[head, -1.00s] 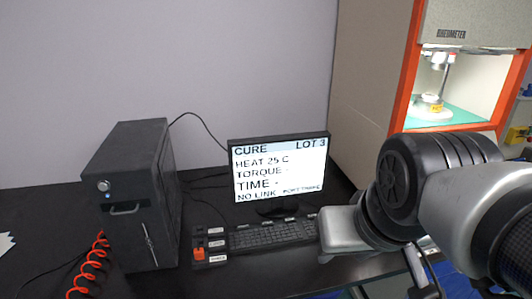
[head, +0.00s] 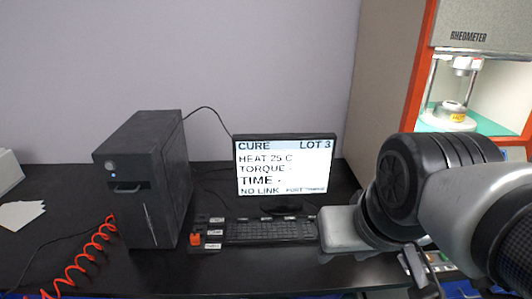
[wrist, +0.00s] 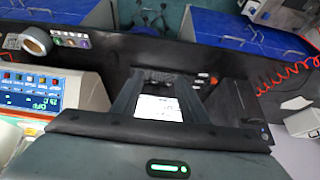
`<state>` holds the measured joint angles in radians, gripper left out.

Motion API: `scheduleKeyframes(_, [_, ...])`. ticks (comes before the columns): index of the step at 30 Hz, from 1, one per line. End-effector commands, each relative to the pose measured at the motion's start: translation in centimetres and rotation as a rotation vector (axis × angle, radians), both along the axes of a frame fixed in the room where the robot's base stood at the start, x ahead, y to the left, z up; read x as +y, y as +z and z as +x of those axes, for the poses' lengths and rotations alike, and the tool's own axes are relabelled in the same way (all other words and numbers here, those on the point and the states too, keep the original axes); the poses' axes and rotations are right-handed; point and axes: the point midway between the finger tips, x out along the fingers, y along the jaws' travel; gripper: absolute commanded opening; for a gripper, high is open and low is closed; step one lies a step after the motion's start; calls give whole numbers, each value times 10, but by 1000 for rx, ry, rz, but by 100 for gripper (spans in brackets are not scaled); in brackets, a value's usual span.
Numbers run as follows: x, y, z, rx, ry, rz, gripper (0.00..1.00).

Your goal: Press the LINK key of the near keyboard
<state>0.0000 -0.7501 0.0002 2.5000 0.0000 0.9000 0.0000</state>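The black keyboard (head: 270,231) lies on the dark bench below the monitor (head: 284,168), whose screen reads NO LINK. Small pale labels show around the keyboard, too small to read, so I cannot pick out the LINK key. In the head view my silver and black arm covers the area at the keyboard's right end. In the wrist view the keyboard (wrist: 160,77) shows small and dark beyond the bright screen (wrist: 158,107). My gripper (wrist: 172,85) has two dark fingers spread apart, with nothing held between them. It appears above the bench, apart from the keyboard.
A black computer tower (head: 145,180) stands left of the monitor. A red-orange switch (head: 196,239) sits at the keyboard's left. A red coiled cable (head: 85,258) and papers (head: 22,215) lie farther left. The orange-framed rheometer (head: 470,60) stands at the right.

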Motion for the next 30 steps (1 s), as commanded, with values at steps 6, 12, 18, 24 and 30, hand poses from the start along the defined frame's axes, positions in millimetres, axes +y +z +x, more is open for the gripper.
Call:
scheduleKeyframes(6, [0,0,0,0,0,0,10])
scheduleKeyframes(12, [0,0,0,0,0,0,0])
scheduleKeyframes(18, [0,0,0,0,0,0,0])
scheduleKeyframes(24, [0,0,0,0,0,0,0])
scheduleKeyframes(30, [0,0,0,0,0,0,0])
